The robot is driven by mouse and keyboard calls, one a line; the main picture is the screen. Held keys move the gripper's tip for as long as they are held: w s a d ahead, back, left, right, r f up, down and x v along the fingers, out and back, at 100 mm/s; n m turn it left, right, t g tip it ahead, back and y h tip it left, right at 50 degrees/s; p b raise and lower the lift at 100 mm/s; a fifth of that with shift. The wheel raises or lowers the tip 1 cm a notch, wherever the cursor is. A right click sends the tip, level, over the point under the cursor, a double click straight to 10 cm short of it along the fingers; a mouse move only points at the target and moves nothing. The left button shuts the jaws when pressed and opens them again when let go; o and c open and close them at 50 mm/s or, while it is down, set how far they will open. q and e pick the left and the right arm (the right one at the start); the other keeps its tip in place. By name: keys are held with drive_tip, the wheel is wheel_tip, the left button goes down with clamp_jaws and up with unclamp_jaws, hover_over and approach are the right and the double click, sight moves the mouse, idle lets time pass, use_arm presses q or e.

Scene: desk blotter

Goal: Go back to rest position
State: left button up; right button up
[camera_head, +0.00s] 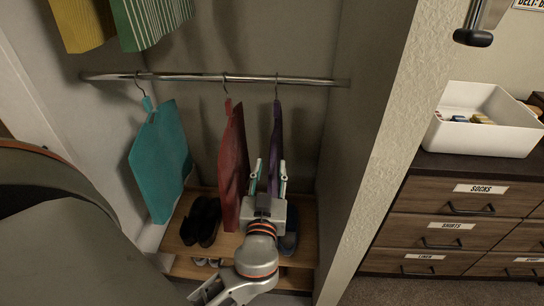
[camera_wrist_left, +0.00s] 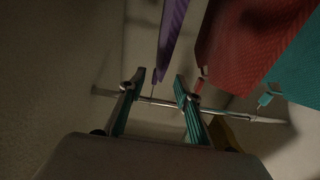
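My left gripper (camera_head: 270,169) is open in front of the wardrobe, pointing at the lower part of a purple hanging garment (camera_head: 275,135). In the left wrist view its two green-padded fingers (camera_wrist_left: 160,77) stand apart with nothing held between them. The purple garment (camera_wrist_left: 172,38) shows beyond the fingertips there, and its hanger hooks over the metal rod (camera_head: 205,78). A red garment (camera_head: 233,155) hangs just left of it, and a teal garment (camera_head: 160,160) hangs further left. My right gripper is not in view.
Dark shoes (camera_head: 201,221) stand on the wooden shelf (camera_head: 178,240) below. Blue shoes (camera_head: 290,240) are partly hidden behind my left gripper. The wardrobe's side wall (camera_head: 385,150) is close to the right. Beyond it, a white bin (camera_head: 487,135) stands on a drawer unit (camera_head: 420,197).

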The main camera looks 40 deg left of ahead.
use_arm(q)
drive_tip(key=s+d+f+m+g+h+p, duration=0.2)
drive_tip(key=s+d+f+m+h+p, duration=0.2)
drive_tip(key=s+f, duration=0.5)
drive_tip(key=s+d+f+m+g+h+p, duration=0.3)
drive_tip(key=s+d+f+m+h+p, duration=0.2)
drive_tip(key=s+d+f+h, duration=0.3)
drive_tip(key=shift+s+d+f+m, duration=0.65)
drive_tip(key=shift+s+m, duration=0.15)
drive_tip(key=shift+s, duration=0.45)
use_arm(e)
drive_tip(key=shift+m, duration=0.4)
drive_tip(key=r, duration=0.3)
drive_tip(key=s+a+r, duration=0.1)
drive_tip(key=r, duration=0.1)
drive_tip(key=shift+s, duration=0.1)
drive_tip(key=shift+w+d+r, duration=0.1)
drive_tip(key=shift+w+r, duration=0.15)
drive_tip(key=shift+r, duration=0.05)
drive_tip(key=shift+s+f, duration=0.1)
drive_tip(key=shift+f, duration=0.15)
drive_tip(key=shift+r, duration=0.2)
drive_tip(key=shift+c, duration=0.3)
